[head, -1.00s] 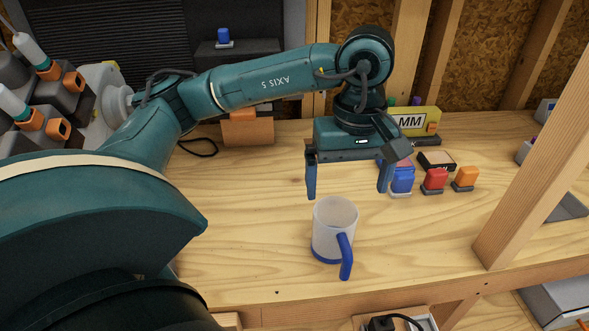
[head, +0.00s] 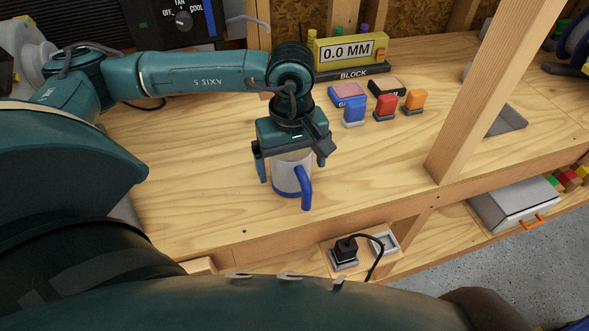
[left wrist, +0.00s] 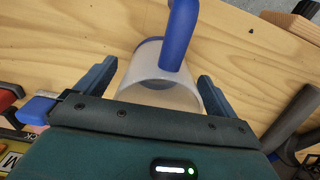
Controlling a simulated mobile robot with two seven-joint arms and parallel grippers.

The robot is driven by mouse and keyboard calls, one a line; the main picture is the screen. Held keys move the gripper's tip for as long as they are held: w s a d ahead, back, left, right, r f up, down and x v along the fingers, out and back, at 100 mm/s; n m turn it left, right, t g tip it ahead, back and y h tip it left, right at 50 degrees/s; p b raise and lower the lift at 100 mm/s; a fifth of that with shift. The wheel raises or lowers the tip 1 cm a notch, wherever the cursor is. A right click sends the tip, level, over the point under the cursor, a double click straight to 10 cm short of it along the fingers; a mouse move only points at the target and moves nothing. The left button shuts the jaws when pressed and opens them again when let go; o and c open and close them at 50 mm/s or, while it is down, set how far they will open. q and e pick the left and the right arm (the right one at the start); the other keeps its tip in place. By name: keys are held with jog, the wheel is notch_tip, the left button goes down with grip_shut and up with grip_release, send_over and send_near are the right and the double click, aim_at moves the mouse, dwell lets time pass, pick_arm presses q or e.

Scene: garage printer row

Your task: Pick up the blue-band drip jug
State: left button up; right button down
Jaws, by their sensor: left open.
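The blue-band drip jug (head: 290,177) stands upright on the wooden bench in the head view. It has a translucent whitish body, a blue band at its base and a blue handle facing the bench's front edge. My left gripper (head: 291,172) is open above it, its blue fingers on either side of the jug's upper part. In the left wrist view the jug (left wrist: 160,90) lies between the two spread fingers (left wrist: 153,88), with a gap visible at the left finger; contact at the right one is unclear. My right gripper is not in view.
Behind the jug are blue (head: 354,111), red (head: 384,107) and orange (head: 415,101) blocks and a yellow "0.0 MM" gauge (head: 346,50). A wooden post (head: 480,100) rises at right. A socket with a black plug (head: 345,250) sits below the front edge.

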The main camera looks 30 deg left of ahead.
pick_arm(q)
jog(key=shift+f, duration=0.85)
jog(key=shift+c, duration=0.3)
jog(key=c, duration=1)
